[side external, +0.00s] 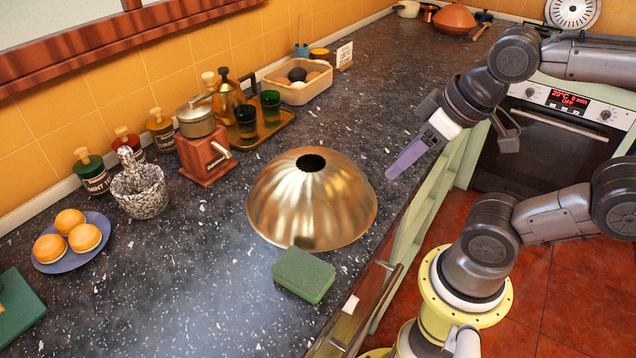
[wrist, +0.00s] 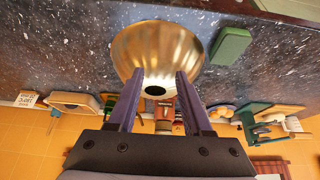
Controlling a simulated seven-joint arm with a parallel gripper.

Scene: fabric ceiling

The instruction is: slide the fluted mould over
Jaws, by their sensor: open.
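The fluted mould (side external: 335,212) is a golden metal dome with a dark hole in its top. It sits on the dark speckled counter (side external: 200,270), near the front edge in the side view. My gripper (side external: 391,176), with purple fingers, is above the counter to the right of the mould and apart from it. In the wrist view the mould (wrist: 157,48) shows beyond and between my two spread fingers (wrist: 160,73), with nothing held between them.
A green sponge (side external: 304,274) lies just in front of the mould; it also shows in the wrist view (wrist: 231,45). A grinder (side external: 204,150), a tray with green glasses (side external: 271,107) and a plate of oranges (side external: 72,240) stand towards the wall.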

